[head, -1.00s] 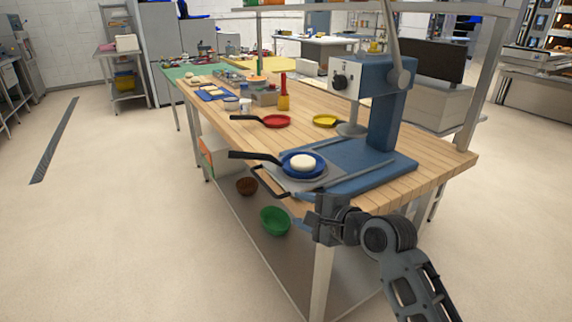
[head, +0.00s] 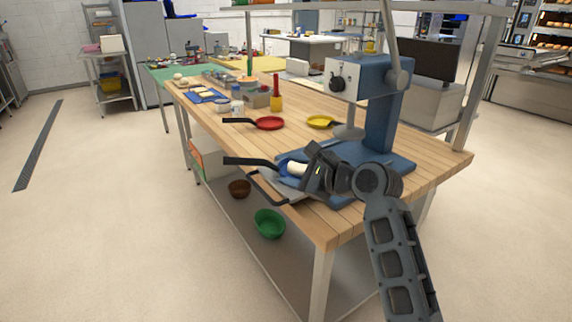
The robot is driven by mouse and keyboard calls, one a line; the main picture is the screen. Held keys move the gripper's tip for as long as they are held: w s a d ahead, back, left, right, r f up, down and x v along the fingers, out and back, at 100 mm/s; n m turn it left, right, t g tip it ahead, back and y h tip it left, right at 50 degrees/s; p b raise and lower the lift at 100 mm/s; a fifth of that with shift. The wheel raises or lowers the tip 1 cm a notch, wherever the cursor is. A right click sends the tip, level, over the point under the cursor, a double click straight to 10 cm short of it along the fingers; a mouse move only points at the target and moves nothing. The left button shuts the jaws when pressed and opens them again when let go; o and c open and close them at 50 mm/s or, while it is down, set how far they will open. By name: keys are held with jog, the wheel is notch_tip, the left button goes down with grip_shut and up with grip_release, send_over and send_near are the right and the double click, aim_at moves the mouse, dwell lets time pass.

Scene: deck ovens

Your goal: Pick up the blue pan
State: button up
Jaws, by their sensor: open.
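The blue pan (head: 283,171) sits on a grey tray (head: 276,188) at the near edge of the wooden table. Its black handle (head: 250,161) points left. A pale round item (head: 295,168) lies in the pan. My gripper (head: 306,170) is open at the right side of the pan and covers much of it from view. I cannot tell whether the fingers touch the pan.
A blue press-like machine (head: 385,115) stands just behind and right of my gripper. A red pan (head: 270,123) and a yellow pan (head: 320,121) lie farther back. Green (head: 269,223) and brown (head: 239,188) bowls are on the lower shelf.

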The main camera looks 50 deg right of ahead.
aim_at(271, 165)
jog(key=shift+w+d, duration=0.3)
jog(key=shift+w, duration=0.35)
jog(key=shift+f+x, duration=0.1)
jog(key=shift+x, duration=1.65)
jog(key=shift+f+x, duration=0.15)
jog(key=shift+x, duration=1.65)
jog(key=shift+s, duration=0.1)
jog(key=shift+c, duration=0.4)
jog(key=shift+r, duration=0.1)
grip_shut()
